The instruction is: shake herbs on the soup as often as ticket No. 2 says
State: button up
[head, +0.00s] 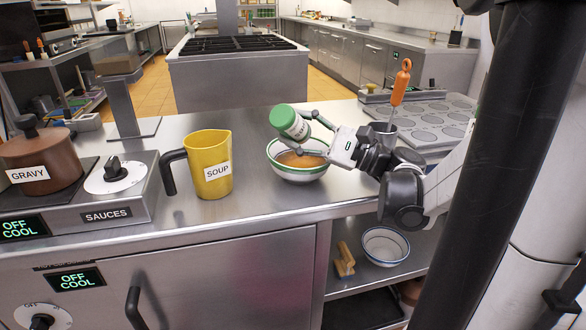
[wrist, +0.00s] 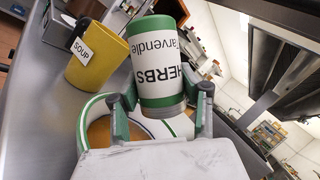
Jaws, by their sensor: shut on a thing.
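My gripper (head: 317,132) is shut on the herbs shaker (head: 290,122), a white jar with a green lid. The shaker is tilted above the soup bowl (head: 275,172), its green lid pointing up and left in the head view. The bowl is white with a green band and holds orange-brown soup (head: 302,160). In the wrist view the herbs shaker (wrist: 157,65) sits between the two fingers, its "HERBS" label showing, with part of the bowl (wrist: 88,108) below. A yellow jug (head: 208,183) labelled "SOUP" stands upright left of the bowl. I cannot make out ticket No. 2.
A brown pot (head: 40,155) labelled "GRAVY" sits on the sauces hob (head: 130,210) at left, whose display reads "OFF COOL". An orange-handled tool (head: 401,82) stands behind my arm near a tray of round wells (head: 435,125). Another bowl (head: 386,247) is on the lower shelf.

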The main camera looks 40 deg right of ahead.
jog(key=shift+a+f, duration=0.1)
jog(key=shift+f, duration=0.1)
jog(key=shift+w+r+p, duration=0.2)
jog(key=shift+r+p, duration=0.25)
notch_tip(320, 180, up, 6)
jog(key=p, duration=0.5)
jog(key=shift+r, duration=0.15)
notch_tip(320, 180, down, 7)
jog(key=b, duration=0.6)
jog(key=shift+s, duration=0.15)
